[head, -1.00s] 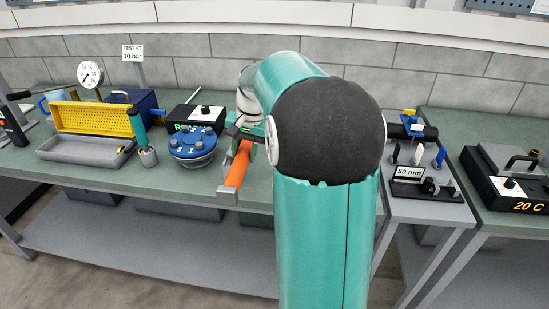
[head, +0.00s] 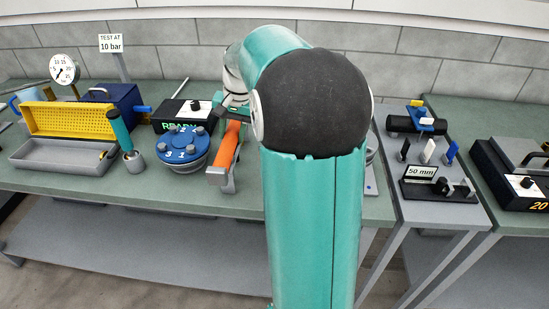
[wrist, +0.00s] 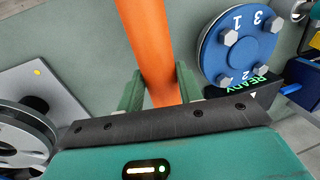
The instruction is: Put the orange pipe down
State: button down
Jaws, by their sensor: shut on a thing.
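In the wrist view the pipe (wrist: 147,45) runs from the top edge down between the fingers. My gripper (wrist: 158,90) is shut on the pipe, with one green finger on each side.
The blue flange (head: 182,142) with numbered bolts stands close left of the pipe. A black box reading READY (head: 176,115) is behind it. A 50 mm fixture (head: 437,190) stands right.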

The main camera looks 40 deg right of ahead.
jog(key=shift+w+d, duration=0.25)
jog(key=shift+s+d, duration=0.15)
jog(key=shift+d, duration=0.05)
jog(key=s+d+f, duration=0.1)
jog(key=d+f, duration=0.2)
jog(key=s+d+f, duration=0.2)
jog(key=d, duration=0.2)
jog(key=s+d+f, duration=0.1)
jog(key=d+f, duration=0.2)
jog(key=d, duration=0.1)
jog(key=shift+s+d+f, duration=0.2)
jog(key=shift+s+f, duration=0.1)
jog(key=shift+f, duration=0.05)
jog(key=shift+s+d+f, duration=0.1)
jog(key=shift+d+f, duration=0.25)
jog(key=shift+f, duration=0.1)
jog(key=shift+d+f, duration=0.15)
jog(key=shift+f, duration=1.5)
jog(key=shift+f, duration=0.1)
jog(key=c, duration=0.9)
grip_release()
jog(key=shift+f, duration=0.1)
